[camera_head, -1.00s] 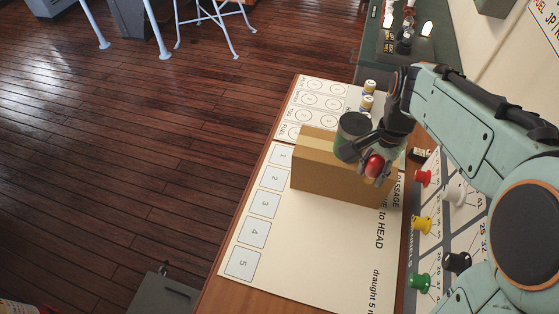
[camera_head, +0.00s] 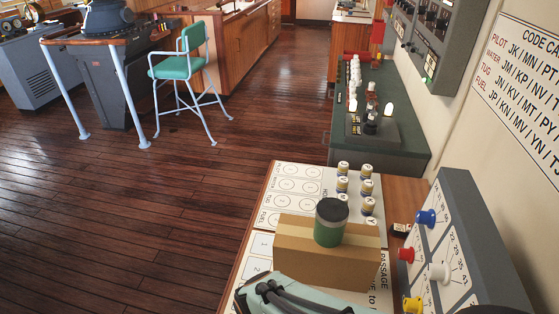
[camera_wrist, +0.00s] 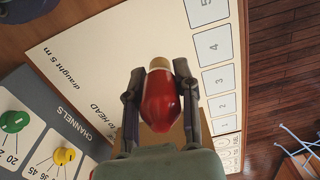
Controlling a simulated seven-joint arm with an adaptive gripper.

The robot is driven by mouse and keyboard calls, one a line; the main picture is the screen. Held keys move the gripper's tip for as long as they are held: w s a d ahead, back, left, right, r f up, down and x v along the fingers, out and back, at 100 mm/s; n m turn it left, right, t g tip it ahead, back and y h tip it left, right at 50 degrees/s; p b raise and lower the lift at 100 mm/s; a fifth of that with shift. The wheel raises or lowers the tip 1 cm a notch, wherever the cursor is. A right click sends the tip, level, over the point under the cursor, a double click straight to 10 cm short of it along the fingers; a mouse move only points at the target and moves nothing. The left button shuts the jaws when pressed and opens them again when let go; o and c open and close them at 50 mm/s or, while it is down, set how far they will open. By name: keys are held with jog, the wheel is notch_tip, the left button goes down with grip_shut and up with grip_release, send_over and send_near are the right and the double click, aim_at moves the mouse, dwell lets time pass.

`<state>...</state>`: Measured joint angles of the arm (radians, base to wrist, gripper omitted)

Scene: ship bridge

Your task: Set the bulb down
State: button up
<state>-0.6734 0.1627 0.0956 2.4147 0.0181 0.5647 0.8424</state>
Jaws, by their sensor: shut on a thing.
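A red bulb (camera_wrist: 160,98) with a brass-coloured base is held between the two fingers of my gripper (camera_wrist: 159,72) in the wrist view. My gripper is shut on it, above the cream chart board (camera_wrist: 95,50) with its numbered squares. The base points towards the top of that view. Whether the bulb touches the board is hard to tell. In the head view the bulb and the fingers are out of sight. Only part of my arm shows at the bottom edge, in front of the cardboard box.
The cardboard box (camera_head: 320,262) stands on the board, with a green can with a dark lid (camera_head: 331,222) at it. Several small labelled cylinders (camera_head: 342,182) stand behind. A panel with coloured knobs (camera_head: 447,245) rises at right. Numbered squares (camera_wrist: 213,47) lie along the board's edge.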

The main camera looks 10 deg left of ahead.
jog(key=w+a+f, duration=0.8)
jog(key=w+a, duration=0.1)
jog(key=shift+w+f, duration=0.2)
jog(key=shift+f, duration=0.2)
jog(key=shift+w+a+f, duration=0.15)
jog(key=shift+w+f, duration=0.05)
jog(key=shift+f, duration=0.75)
jog(key=shift+w+a+f, duration=0.1)
jog(key=shift+w+f, duration=0.05)
jog(key=shift+f, duration=0.8)
jog(key=shift+f, duration=0.15)
jog(key=o, duration=0.9)
